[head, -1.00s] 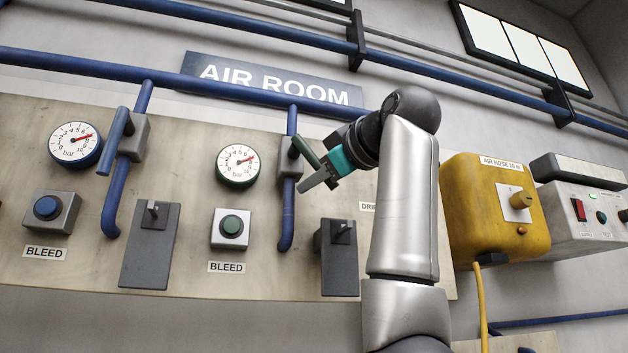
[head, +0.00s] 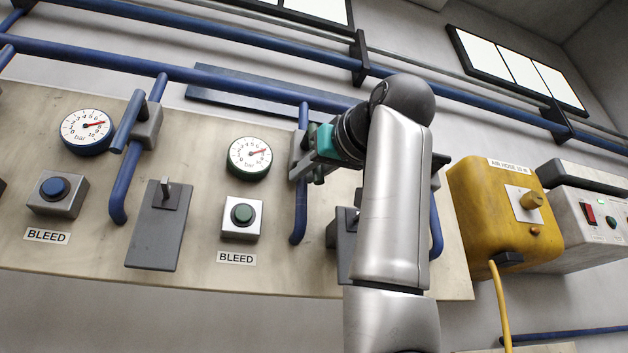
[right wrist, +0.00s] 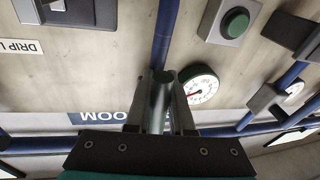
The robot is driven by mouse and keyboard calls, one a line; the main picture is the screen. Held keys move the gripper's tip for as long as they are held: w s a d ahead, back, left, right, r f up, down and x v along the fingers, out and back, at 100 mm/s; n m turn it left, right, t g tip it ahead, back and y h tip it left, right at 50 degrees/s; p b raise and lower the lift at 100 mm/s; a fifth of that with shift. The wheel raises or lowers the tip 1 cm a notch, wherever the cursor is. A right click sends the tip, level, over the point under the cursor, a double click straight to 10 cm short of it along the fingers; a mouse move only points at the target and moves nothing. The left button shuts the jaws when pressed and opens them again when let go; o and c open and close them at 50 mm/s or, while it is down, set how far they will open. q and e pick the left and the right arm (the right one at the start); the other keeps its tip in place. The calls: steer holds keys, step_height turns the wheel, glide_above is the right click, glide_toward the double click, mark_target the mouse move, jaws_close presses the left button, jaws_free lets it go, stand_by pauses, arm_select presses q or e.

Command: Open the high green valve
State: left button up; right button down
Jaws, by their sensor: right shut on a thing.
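The green valve's handle (right wrist: 161,96) sits between the two fingers of my right gripper in the right wrist view, in line with the blue pipe behind it. My right gripper (head: 306,166) is shut on this handle, and its fingers reach in from the right in the head view. The gripper and arm cover much of the handle there; only small green parts show around the fingers. The valve's grey body is on the vertical blue pipe (head: 301,215), beside the green-rimmed gauge (head: 249,158). My left gripper is not in view.
To the left are a blue valve handle (head: 126,122) and a blue-rimmed gauge (head: 87,126). Below the green-rimmed gauge is a green bleed button (head: 242,214). A yellow box (head: 490,225) is to the right of my arm. Blue pipes run above the board.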

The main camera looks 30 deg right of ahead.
steer(key=shift+a+m, duration=0.35)
steer(key=shift+m, duration=0.45)
steer(key=c, duration=0.8)
jaws_free()
steer(key=s+b, duration=0.2)
steer(key=s, duration=0.3)
steer(key=s+f+b, duration=0.1)
steer(key=s+b, duration=0.1)
steer(key=s, duration=0.3)
steer(key=s+f+b, duration=0.1)
steer(key=s+b, duration=0.1)
steer(key=s, duration=0.3)
steer(key=shift+a+f, duration=0.25)
steer(key=shift+a, duration=0.1)
